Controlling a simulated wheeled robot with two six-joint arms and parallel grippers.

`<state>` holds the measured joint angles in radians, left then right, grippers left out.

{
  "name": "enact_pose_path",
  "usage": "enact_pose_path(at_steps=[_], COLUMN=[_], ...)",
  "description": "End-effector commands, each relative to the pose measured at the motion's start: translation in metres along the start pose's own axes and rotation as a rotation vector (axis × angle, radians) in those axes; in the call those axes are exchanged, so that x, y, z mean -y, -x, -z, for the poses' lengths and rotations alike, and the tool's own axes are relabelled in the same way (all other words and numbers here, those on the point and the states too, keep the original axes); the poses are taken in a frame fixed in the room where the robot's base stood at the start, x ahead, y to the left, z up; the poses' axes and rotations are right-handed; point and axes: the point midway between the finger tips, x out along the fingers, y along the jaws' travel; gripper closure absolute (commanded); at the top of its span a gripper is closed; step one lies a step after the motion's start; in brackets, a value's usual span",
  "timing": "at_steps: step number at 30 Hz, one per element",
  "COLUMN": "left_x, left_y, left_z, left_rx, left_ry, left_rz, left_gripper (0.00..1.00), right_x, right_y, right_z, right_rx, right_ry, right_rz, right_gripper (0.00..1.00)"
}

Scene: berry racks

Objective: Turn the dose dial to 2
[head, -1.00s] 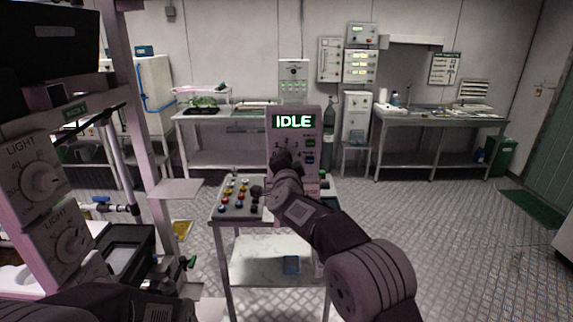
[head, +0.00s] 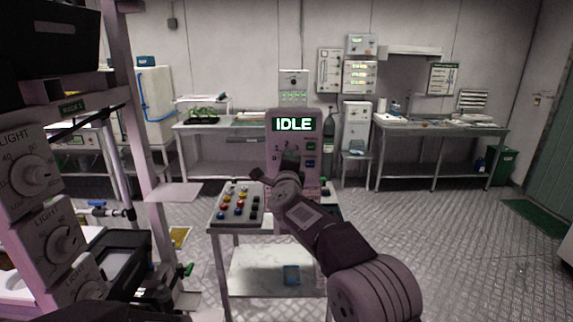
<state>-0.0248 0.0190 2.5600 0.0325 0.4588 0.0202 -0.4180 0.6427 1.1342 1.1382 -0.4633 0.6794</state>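A grey-pink machine panel (head: 312,171) stands at the back of a small table, with a lit screen (head: 293,124) reading IDLE at its top. Small marks and a dark round shape, likely the dose dial (head: 290,158), show below the screen; its setting is too small to read. My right gripper (head: 258,182) is at the end of the arm from the lower right, in front of the panel's lower left. It appears apart from the dial, and its fingers are too dark to judge. My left arm shows only as dark parts at the lower left; its fingers are not clear.
A tray of coloured knobs or vials (head: 229,216) lies on the small table (head: 225,230) left of the panel. A rack with white LIGHT dials (head: 36,175) stands close at the left. Benches line the back wall. The metal floor at right is clear.

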Motion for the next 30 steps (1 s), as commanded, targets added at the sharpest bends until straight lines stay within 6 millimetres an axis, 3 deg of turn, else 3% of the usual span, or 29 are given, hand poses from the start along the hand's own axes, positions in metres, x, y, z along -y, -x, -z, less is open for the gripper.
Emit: enact_pose_path(at_steps=[16,17,18,30], left_x=[0.0000,0.0000,0.0000,0.0001], left_y=[-0.0010,-0.0010,-0.0010,-0.0064], left_z=[-0.0001,-0.0001,-0.0001,-0.0007], left_rx=[0.000,0.000,0.000,0.000], left_ry=[0.000,0.000,0.000,0.000], left_rz=[0.000,0.000,0.000,0.000], left_gripper=[0.64,0.64,0.64,0.64], right_x=[-0.0003,-0.0003,-0.0003,-0.0023], right_y=[0.0000,-0.0001,0.0000,0.0062], right_z=[0.0002,0.0002,0.0002,0.0002], right_rx=[0.000,0.000,0.000,0.000], right_ry=[-0.022,-0.021,-0.021,-0.020], right_rz=[-0.001,-0.001,-0.001,-0.001], right_gripper=[1.00,0.64,0.53,0.51])
